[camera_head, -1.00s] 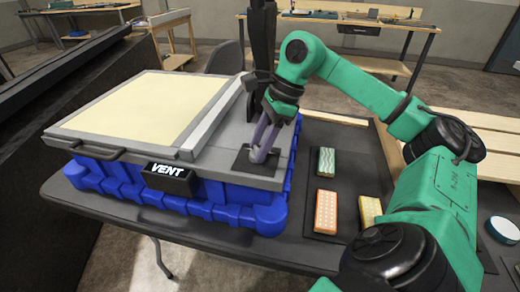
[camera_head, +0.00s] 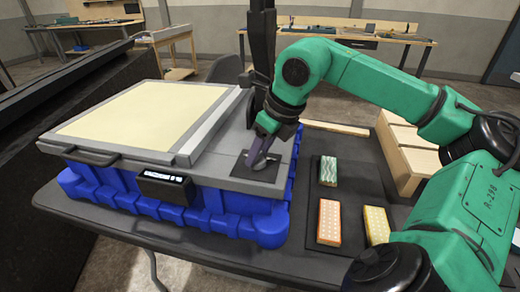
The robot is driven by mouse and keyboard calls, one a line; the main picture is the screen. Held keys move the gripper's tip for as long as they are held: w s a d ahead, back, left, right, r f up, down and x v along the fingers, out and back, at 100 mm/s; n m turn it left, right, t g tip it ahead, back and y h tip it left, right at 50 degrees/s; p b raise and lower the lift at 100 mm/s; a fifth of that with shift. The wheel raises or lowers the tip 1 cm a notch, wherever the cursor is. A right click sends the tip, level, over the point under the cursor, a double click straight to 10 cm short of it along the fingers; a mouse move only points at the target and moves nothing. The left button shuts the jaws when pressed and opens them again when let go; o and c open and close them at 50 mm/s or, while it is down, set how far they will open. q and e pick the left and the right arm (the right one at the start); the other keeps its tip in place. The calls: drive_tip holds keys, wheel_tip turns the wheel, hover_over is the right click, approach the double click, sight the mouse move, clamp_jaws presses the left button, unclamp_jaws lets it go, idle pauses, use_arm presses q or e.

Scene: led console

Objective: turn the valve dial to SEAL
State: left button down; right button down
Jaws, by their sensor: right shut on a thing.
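The console is a blue case (camera_head: 215,200) with a grey top and a cream panel (camera_head: 150,115), standing on the dark table. The valve dial (camera_head: 257,160) sits on a dark square plate at the right of the console top. My right gripper (camera_head: 262,143) is shut on the dial from above and hides much of it. The black display (camera_head: 166,187) on the console's front shows a small, bright strip of lettering that I cannot read. My left gripper is not in view.
A black upright post (camera_head: 262,40) rises behind the gripper.

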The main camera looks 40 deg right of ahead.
drive_tip(key=shift+a+m+h+p, duration=0.1)
drive_tip(key=shift+m+h+p, duration=0.7)
drive_tip(key=shift+m, duration=1.3)
drive_tip(key=shift+c, duration=1.8)
unclamp_jaws()
drive_tip(key=v, duration=1.4)
drive_tip(key=shift+r, duration=0.3)
